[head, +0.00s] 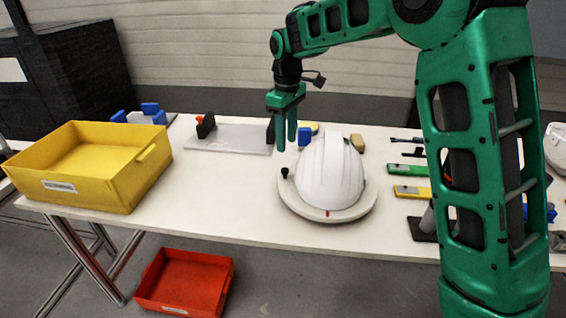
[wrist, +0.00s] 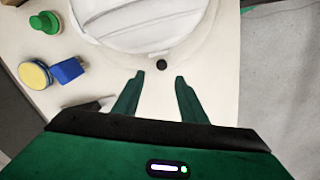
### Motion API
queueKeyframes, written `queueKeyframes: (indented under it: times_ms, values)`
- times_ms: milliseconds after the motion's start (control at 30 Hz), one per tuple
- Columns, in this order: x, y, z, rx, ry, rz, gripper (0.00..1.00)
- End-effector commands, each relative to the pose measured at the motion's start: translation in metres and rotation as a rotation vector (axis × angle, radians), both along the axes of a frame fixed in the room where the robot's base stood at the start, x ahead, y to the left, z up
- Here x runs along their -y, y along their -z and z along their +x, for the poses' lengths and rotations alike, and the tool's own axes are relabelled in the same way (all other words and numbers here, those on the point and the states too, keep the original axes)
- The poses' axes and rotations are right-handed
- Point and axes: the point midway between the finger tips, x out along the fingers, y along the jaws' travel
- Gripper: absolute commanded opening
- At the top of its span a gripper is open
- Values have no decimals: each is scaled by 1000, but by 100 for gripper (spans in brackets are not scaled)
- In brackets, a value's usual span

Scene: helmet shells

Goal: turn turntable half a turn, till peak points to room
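A white helmet shell (head: 331,172) sits on a round pale turntable (head: 345,216) near the table's front edge. A red mark is on the turntable's near rim, and a small black knob (head: 284,172) stands at its left side. I cannot tell clearly which way the peak points. My gripper (head: 286,148) hangs above the table, behind and above the knob, fingers down. In the wrist view my gripper (wrist: 156,76) is open and empty, with the knob (wrist: 162,65) just beyond the gap between the fingertips, apart from them. The helmet (wrist: 130,25) is cut off at the top.
A yellow bin (head: 120,190) stands at the table's left, with a red bin (head: 185,283) on the floor below. A grey plate (head: 230,138) with black holders lies behind. A blue block (wrist: 67,70) is near the gripper. Several tools lie right of the turntable, partly behind my arm.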

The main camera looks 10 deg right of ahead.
Motion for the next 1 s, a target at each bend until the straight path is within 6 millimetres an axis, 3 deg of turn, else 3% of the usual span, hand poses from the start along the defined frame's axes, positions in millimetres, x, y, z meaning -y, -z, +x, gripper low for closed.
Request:
queueKeyframes:
  times_ms: [300,500,700,1000]
  values:
    - [-6,56,-2,-4,-8,-2,38]
    - [-8,83,-2,-3,-9,-2,38]
    - [-8,95,-2,-1,-10,-1,38]
    - [-8,96,-2,0,-9,0,36]
